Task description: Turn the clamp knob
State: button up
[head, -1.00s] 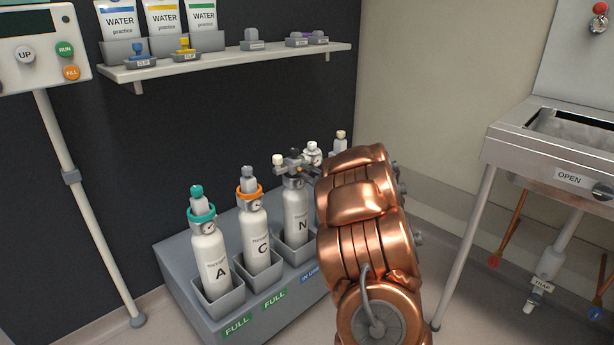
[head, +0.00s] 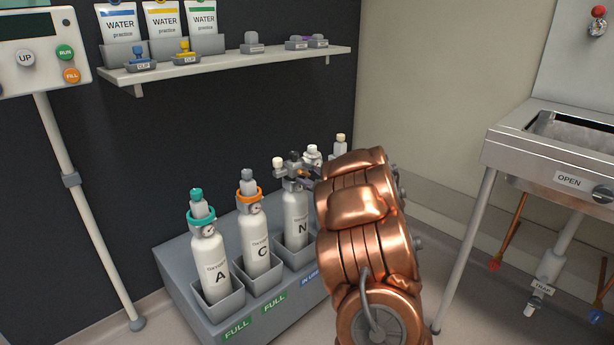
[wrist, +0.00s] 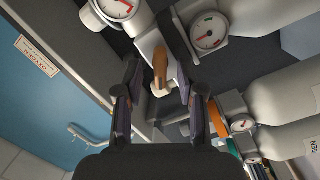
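In the wrist view, my gripper (wrist: 163,98) is open, with dark fingers apart on the left and right. A small copper-brown stem (wrist: 160,65) with a pale rounded end (wrist: 160,90) shows between the fingers; it looks like the clamp knob, but I cannot be sure. I see no clear contact with either finger. In the head view, the regulator fittings (head: 293,168) top cylinder N (head: 296,215), with a cream knob (head: 278,163) at their left. My copper arm hides most of my gripper there and part of the fittings.
Cylinders A (head: 212,262) and C (head: 256,240) stand left of N in a grey rack (head: 190,300). A shelf (head: 235,63) with water bags is above. A metal sink (head: 520,140) stands at the right. Pressure gauges (wrist: 208,32) crowd the fingers in the wrist view.

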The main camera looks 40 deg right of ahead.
jog(key=s+a, duration=0.1)
jog(key=s, duration=1.1)
jog(key=shift+a, duration=0.2)
jog(key=shift+w, duration=0.1)
